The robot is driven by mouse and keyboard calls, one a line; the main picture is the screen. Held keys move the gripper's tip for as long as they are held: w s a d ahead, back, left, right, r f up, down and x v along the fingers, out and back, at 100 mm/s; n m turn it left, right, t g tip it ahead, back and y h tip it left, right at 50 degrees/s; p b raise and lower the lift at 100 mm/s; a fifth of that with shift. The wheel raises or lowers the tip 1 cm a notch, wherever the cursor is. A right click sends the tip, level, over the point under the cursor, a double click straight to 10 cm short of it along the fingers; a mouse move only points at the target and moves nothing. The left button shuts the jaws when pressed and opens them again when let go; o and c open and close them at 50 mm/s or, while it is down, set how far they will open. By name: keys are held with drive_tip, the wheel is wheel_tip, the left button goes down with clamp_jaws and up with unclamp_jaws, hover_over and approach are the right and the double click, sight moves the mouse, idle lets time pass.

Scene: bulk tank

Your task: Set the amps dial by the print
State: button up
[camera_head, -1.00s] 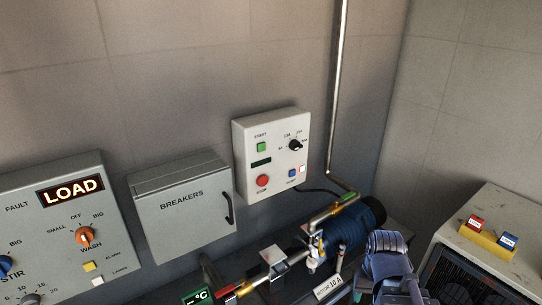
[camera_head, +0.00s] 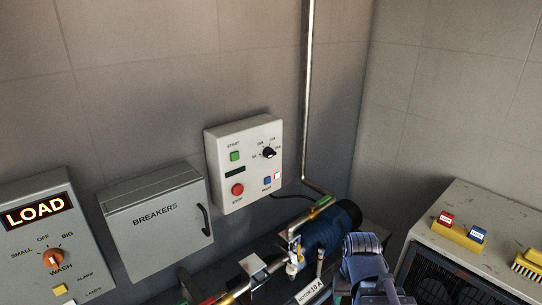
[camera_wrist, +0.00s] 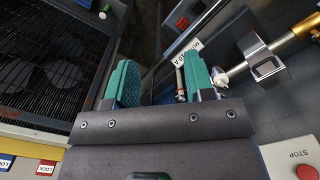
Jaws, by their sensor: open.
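The amps dial (camera_head: 268,152) is a black knob on the light grey START/STOP box (camera_head: 213,165) on the back wall. Small amp figures arc around it; its mark seems to face right, but is too small to be sure. A white plate (camera_head: 311,291) printed "MOTOR 10 A" stands before the blue motor (camera_head: 335,232); the plate also shows in the wrist view (camera_wrist: 188,53). My gripper (camera_wrist: 160,82) is open and empty, its green fingers apart above the motor area. In the head view my wrist is at the bottom right, fingertips hidden. The dial is outside the wrist view.
The box also carries a green START button (camera_head: 234,156), red STOP button (camera_head: 237,189) and blue button (camera_head: 267,181). A breaker box (camera_head: 155,222) hangs to its left. A vertical pipe (camera_head: 306,90) runs just right of it. A grilled unit (camera_head: 470,238) stands at right.

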drive_tip(key=shift+o, duration=0.8)
drive_tip(key=shift+w+a+r, duration=0.1)
drive_tip(key=shift+w, duration=0.05)
drive_tip(key=shift+o, duration=0.8)
drive_tip(key=w+a+r+n+t+y, duration=0.2)
drive_tip(key=w+a+y, duration=0.3)
drive_tip(key=w+a, duration=0.4)
drive_tip(key=w+r, duration=0.1)
drive_tip(key=w, duration=0.4)
drive_tip(key=shift+n+y+p, duration=0.3)
drive_tip(key=shift+y+p, duration=0.1)
drive_tip(key=n+t+y, duration=0.6)
drive_tip(key=t, duration=0.5)
approach(273, 154)
drive_tip(key=x, duration=1)
drive_tip(key=shift+w+a, duration=0.1)
drive_tip(key=shift+a, duration=0.05)
drive_tip(key=shift+c, duration=0.5)
